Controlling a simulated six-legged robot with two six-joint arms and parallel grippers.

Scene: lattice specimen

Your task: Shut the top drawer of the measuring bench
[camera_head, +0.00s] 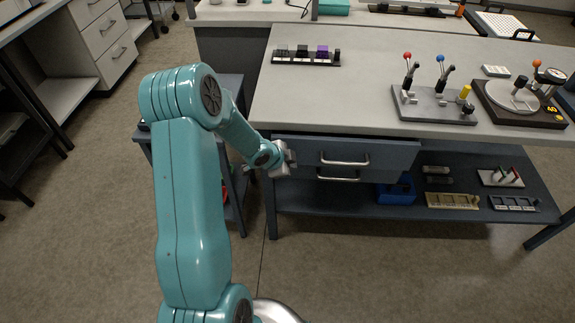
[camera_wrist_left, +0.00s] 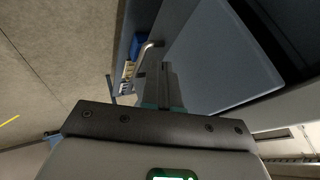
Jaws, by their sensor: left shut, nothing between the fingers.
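The measuring bench (camera_head: 430,80) has a light grey top. Its top drawer (camera_head: 385,152) is a blue-grey front with a silver bar handle (camera_head: 344,160), just below the front edge of the bench top. How far the drawer stands out is hard to tell. My left gripper (camera_head: 290,158) is shut and empty, at the left end of the drawer front, left of the handle; I cannot tell if it touches. In the left wrist view the closed fingers (camera_wrist_left: 163,88) point along a blue-grey panel, with a silver handle (camera_wrist_left: 149,49) beyond. My right gripper is not in view.
A second handle (camera_head: 338,178) shows below the top one. The lower shelf (camera_head: 330,200) holds a blue bin (camera_head: 397,190) and several racks. A lever panel (camera_head: 435,103) and a black block rack (camera_head: 306,56) stand on the bench top. The floor in front is clear.

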